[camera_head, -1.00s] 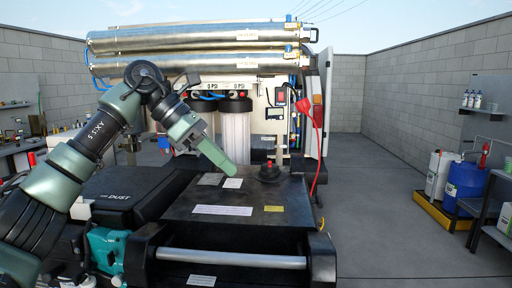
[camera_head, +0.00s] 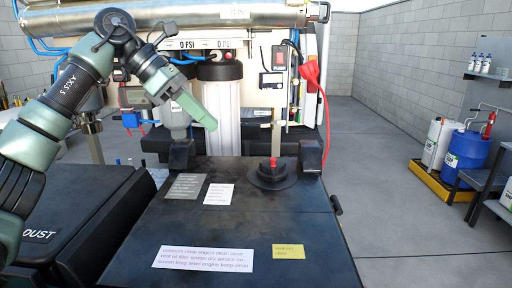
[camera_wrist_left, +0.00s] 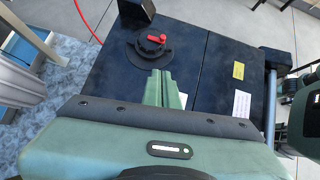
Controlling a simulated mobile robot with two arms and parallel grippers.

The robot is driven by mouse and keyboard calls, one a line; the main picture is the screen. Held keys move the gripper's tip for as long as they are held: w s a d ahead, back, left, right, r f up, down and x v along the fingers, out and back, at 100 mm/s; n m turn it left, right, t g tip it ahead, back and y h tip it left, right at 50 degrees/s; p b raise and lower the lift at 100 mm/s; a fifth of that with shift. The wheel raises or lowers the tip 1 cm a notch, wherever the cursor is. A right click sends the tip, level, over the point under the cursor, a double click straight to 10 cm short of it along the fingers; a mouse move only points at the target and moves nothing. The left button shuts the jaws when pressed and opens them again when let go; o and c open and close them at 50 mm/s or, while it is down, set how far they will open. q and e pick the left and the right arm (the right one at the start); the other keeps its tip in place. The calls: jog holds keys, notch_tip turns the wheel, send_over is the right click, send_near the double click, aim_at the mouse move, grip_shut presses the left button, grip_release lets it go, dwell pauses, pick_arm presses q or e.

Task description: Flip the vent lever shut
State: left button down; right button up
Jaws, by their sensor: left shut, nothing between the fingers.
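The vent lever (camera_head: 273,164) is a small red piece on top of a round black cap (camera_head: 272,175) on the dark cover, right of centre in the head view. In the left wrist view the red lever (camera_wrist_left: 157,39) lies across the cap and points left. My left gripper (camera_head: 208,123) has its green fingers shut and empty. It is above and to the left of the lever in the head view, apart from it. In the wrist view the closed fingertips (camera_wrist_left: 159,76) show just below the cap. My right gripper is not in view.
The dark cover (camera_head: 215,225) carries white, grey and yellow labels. A clear filter housing (camera_head: 222,117), steel tubes (camera_head: 170,14) and a red cable plug (camera_head: 310,72) are behind it. A blue drum (camera_head: 466,160) stands at the right. Floor between is free.

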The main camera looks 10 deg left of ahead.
pick_arm(q)
jog(key=p, duration=0.2)
send_near(271, 164)
jog(key=f, duration=0.2)
jog(key=shift+s+a+f, duration=0.15)
jog(key=shift+a+f, duration=0.15)
jog(key=shift+f, duration=0.05)
jog(key=d+p, duration=0.1)
jog(key=w+d+f+p, duration=0.1)
jog(key=d, duration=0.1)
jog(key=shift+w+d, duration=0.1)
jog(key=shift+w, duration=0.1)
jog(key=shift+w+d+f, duration=0.15)
jog(key=shift+d+f, duration=0.05)
jog(key=shift+d, duration=0.3)
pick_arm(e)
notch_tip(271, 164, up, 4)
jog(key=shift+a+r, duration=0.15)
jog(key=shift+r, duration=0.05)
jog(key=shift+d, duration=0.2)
